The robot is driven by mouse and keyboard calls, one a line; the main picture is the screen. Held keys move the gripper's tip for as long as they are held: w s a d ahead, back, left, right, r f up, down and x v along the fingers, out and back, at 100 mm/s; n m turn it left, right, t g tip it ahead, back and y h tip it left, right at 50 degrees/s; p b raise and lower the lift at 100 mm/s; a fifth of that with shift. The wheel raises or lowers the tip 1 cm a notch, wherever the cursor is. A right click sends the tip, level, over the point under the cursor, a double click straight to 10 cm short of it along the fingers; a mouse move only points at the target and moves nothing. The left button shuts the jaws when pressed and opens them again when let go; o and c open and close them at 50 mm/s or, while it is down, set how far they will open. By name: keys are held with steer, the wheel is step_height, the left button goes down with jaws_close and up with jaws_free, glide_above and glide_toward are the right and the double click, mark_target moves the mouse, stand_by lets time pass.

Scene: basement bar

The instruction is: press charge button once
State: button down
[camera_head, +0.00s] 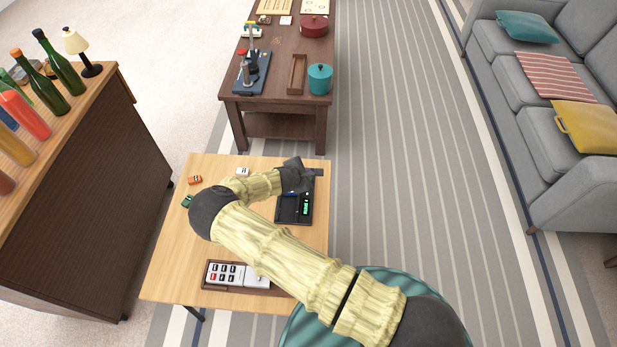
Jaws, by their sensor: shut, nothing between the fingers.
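A black charger-like device (287,210) with small green lit marks lies near the right edge of the light wooden table (165,265). My gripper (312,174), dark grey, is at the far end of the device, close to it or above it. I cannot tell if it touches. Its fingers are small in view and look shut, with nothing seen between them. The charge button cannot be made out; my gripper and forearm hide part of the device.
A brown tray (207,284) with a white panel of small dark and red pieces lies at the table's near edge. Small orange (195,180), green (187,201) and white (242,171) items lie at the far left. A dark coffee table (284,101) stands beyond.

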steer(key=shift+r+p, duration=1.35)
steer(key=shift+r, duration=0.9)
steer(key=s+d+r+m+g+p, duration=0.2)
steer(key=s+d+r+m+g, duration=0.15)
steer(key=d+r+m, duration=0.45)
steer(key=s+d+r+m+g+p, duration=0.15)
steer(key=s+d+r+m, duration=0.3)
steer(key=r, duration=0.45)
steer(key=s+d+r+m+y+p, duration=0.2)
steer(key=s+d+r+m, duration=0.1)
steer(key=s+r, duration=0.6)
steer(key=s+d+r+m+y+p, duration=0.1)
steer(key=s+d+r+m+y, duration=0.1)
steer(key=s+r+m, duration=0.4)
steer(key=s+d+r, duration=0.1)
steer(key=s+r, duration=0.2)
steer(key=r, duration=0.4)
steer(key=shift+r+g+p, duration=0.25)
steer(key=shift+g+p, duration=0.05)
steer(key=shift+p, duration=0.1)
